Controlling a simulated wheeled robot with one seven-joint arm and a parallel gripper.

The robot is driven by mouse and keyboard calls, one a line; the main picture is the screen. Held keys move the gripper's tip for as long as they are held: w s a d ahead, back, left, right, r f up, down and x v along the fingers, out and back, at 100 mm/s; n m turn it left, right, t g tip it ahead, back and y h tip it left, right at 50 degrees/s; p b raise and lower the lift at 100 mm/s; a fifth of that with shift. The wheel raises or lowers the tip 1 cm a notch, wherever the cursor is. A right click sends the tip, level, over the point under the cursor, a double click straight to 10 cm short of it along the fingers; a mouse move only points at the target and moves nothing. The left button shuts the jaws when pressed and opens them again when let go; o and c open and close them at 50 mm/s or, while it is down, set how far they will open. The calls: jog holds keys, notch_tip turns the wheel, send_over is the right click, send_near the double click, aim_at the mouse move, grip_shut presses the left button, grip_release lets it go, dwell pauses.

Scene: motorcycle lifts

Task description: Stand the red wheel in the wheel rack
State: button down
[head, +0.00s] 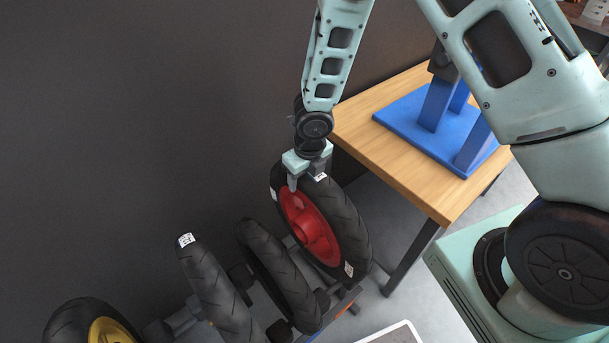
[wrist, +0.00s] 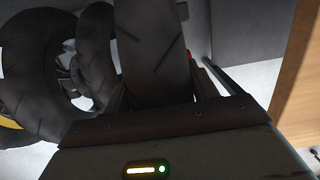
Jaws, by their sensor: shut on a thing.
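The red wheel (head: 310,228), a black tyre on a red rim, is upright and slightly tilted at the right end of the rack in the head view. My gripper (head: 307,176) is shut on the top of its tyre, one finger on each side. The tyre tread also fills the middle of the wrist view (wrist: 155,62). The wheel rack (head: 346,300) is a dark low frame with an orange end, mostly covered by wheels. The wheel's bottom is at the rack's right end; I cannot tell whether it rests there.
Black-tyred wheels (head: 280,275) stand in the rack just left of the red one, and a yellow-rimmed wheel (head: 112,331) is farther left. A wooden table (head: 395,170) with a blue stand (head: 415,115) is close on the right. A dark wall (head: 130,120) is behind.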

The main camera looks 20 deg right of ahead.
jog(key=shift+f+b, duration=6.35)
jog(key=shift+f, duration=0.85)
